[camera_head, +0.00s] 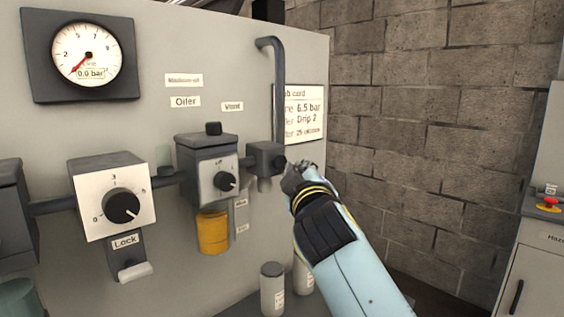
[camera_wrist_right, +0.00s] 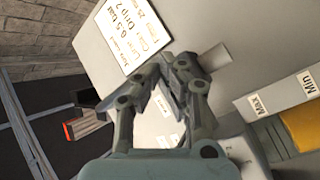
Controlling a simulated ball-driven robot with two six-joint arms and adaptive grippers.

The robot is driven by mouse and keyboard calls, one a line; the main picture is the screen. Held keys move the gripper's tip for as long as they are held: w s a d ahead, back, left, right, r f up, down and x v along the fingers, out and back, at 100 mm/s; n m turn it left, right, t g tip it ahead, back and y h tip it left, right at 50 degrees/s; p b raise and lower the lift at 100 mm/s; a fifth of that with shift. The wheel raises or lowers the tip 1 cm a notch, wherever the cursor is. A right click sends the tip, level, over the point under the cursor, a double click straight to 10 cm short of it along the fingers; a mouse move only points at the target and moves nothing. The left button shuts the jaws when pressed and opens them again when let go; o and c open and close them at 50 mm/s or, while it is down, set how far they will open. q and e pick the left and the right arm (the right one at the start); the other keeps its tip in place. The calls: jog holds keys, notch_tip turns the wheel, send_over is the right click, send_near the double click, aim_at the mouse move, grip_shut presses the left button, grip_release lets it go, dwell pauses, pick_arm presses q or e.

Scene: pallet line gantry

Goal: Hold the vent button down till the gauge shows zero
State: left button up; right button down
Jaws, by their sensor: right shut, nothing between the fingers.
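The round gauge (camera_head: 87,53) is at the upper left of the panel in the head view. Its red needle points to the lower left and its readout shows 0.0 bar. The dark vent block (camera_head: 263,158) sits below a bent pipe, to the lower right of the "Vent" label (camera_head: 232,106). My right gripper (camera_head: 293,176) is shut and empty, its fingertips close to the right side of this block. I cannot tell whether they touch the button, which is not clearly visible. In the right wrist view the shut fingers (camera_wrist_right: 166,82) converge in front of the panel. My left gripper is not in view.
The oiler (camera_head: 208,170) with its yellow bowl (camera_head: 213,232) is left of the vent block. A regulator with a dial (camera_head: 121,206) is farther left. The job card (camera_head: 300,118) is on the panel behind my gripper. Grey bottles (camera_head: 272,288) stand below. A brick wall is at right.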

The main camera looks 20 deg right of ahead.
jog(key=shift+s, duration=0.1)
jog(key=s, duration=0.1)
jog(key=s+d, duration=0.1)
jog(key=s, duration=0.1)
jog(key=s+p, duration=0.1)
jog(key=shift+s+d, duration=0.35)
jog(key=shift+f, duration=0.1)
dwell(0.5)
